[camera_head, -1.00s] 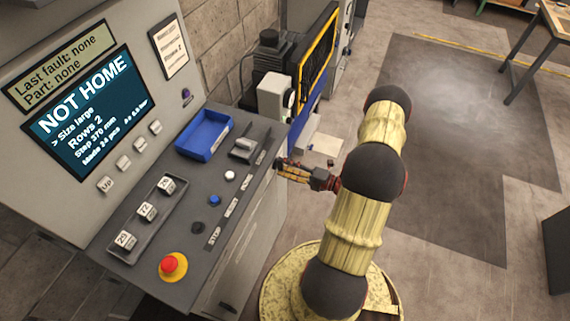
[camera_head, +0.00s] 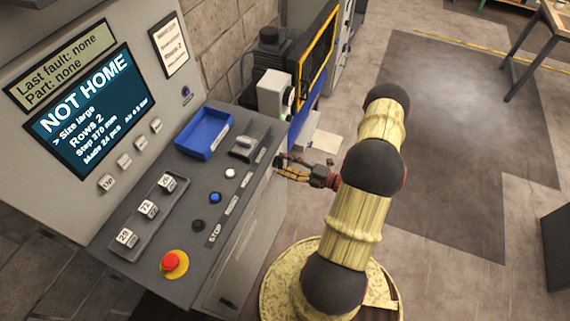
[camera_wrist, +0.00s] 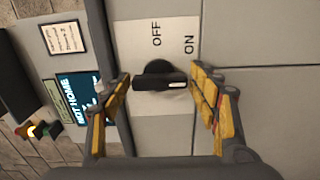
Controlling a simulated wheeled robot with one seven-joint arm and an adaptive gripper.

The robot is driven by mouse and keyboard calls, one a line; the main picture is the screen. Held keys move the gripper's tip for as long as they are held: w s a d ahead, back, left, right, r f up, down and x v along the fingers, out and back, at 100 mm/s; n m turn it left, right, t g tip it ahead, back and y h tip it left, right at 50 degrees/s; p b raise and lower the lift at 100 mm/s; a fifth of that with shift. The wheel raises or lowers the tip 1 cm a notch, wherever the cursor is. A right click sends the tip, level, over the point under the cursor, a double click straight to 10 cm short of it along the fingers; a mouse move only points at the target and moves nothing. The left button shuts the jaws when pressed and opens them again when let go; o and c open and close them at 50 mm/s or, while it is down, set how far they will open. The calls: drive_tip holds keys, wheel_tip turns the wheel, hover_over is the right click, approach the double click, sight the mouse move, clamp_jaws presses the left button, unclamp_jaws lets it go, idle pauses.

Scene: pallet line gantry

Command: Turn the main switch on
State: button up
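The main switch is a black rotary knob (camera_wrist: 158,80) on a pale plate (camera_wrist: 142,48) marked OFF and ON in the wrist view. The knob's bar lies across the picture. Its white mark is at the right end, pointing to the right, at neither word, both of which are higher up. My gripper (camera_wrist: 160,76) is open, one finger on each side of the knob, with visible gaps; depth is hard to tell. In the head view my gripper (camera_head: 279,166) is at the console's right side; the switch is hidden there.
The console (camera_head: 143,271) carries a screen (camera_head: 90,110) reading NOT HOME, a blue tray (camera_head: 204,134), a red emergency stop button (camera_head: 171,262) and several small buttons. A yellow-framed panel (camera_head: 318,62) stands behind.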

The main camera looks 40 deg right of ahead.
drive_tip(key=shift+o, duration=1.2)
drive_tip(key=shift+s, duration=0.1)
drive_tip(key=v, duration=1.2)
